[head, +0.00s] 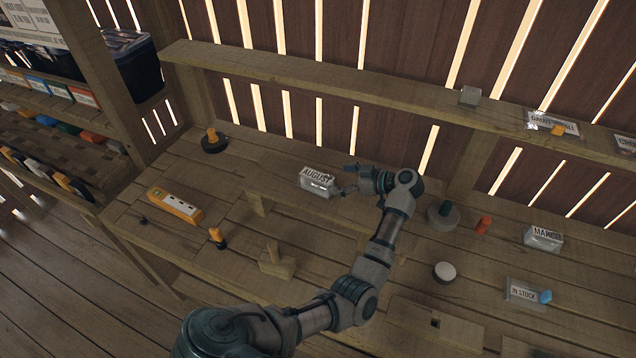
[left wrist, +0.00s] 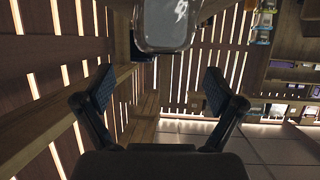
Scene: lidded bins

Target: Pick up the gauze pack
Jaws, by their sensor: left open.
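A small clear bin labelled AUGUST (head: 316,184) sits on the raised wooden ledge at the back of the bench. A pale patch shows in it, but I cannot tell whether this is the gauze pack or a reflection. My left gripper (head: 349,179) is open just right of this bin, its fingers pointing at it. In the left wrist view, a clear bin (left wrist: 166,28) lies at the top edge, beyond the open, empty fingers of my left gripper (left wrist: 158,82). I cannot make out the gauze pack for sure in either view. My right gripper is not in view.
An orange power strip (head: 175,204) and a wooden block (head: 276,262) lie on the bench to the left. A grey knobbed disc (head: 442,215), a red piece (head: 484,226), and bins labelled MARKISS (head: 543,239) and IN STOCK (head: 521,292) are right. A shelf (head: 380,96) runs above.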

